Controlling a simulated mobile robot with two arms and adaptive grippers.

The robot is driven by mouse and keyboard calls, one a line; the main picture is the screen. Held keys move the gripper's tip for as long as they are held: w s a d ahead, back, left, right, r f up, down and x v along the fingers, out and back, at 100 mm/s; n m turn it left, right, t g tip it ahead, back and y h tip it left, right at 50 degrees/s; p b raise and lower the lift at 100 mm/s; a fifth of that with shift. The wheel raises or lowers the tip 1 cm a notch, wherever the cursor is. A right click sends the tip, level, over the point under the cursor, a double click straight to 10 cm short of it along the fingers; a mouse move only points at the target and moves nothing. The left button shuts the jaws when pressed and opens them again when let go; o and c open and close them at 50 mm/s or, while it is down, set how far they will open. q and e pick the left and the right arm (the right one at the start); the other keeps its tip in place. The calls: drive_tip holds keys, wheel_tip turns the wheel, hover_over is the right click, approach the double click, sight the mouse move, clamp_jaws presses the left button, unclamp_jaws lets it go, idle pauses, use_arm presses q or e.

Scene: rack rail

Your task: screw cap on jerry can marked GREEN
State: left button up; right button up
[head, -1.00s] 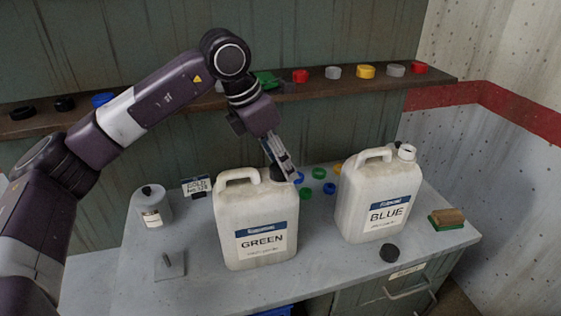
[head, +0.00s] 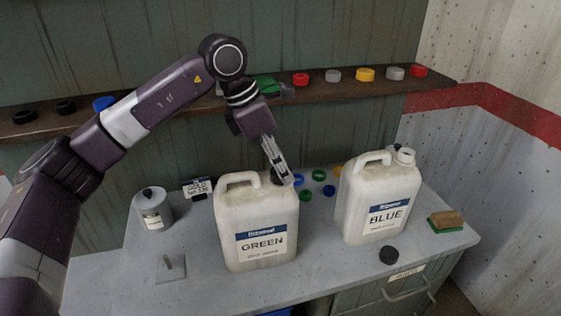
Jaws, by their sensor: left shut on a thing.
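The white jerry can marked GREEN (head: 258,222) stands upright on the grey bench, with its handle at top left. My left gripper (head: 284,179) reaches down from above to the can's top right corner. It is shut on a dark cap (head: 275,177) at the neck. The fingers and can hide most of the cap and neck, so I cannot tell whether the cap sits on the thread or just above it. My right gripper is not in view.
A jerry can marked BLUE (head: 376,200) stands open to the right. A loose black cap (head: 389,255) lies in front of it. Several coloured caps lie between and behind the cans. A grey canister (head: 153,210) stands at left. A shelf (head: 200,112) with more caps runs behind.

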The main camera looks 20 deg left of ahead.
use_arm(q)
drive_tip(key=o, duration=1.4)
drive_tip(key=shift+o, duration=0.2)
drive_tip(key=shift+r+p, duration=2.8)
drive_tip(key=shift+r, duration=1.2)
drive_tip(key=shift+f, duration=0.1)
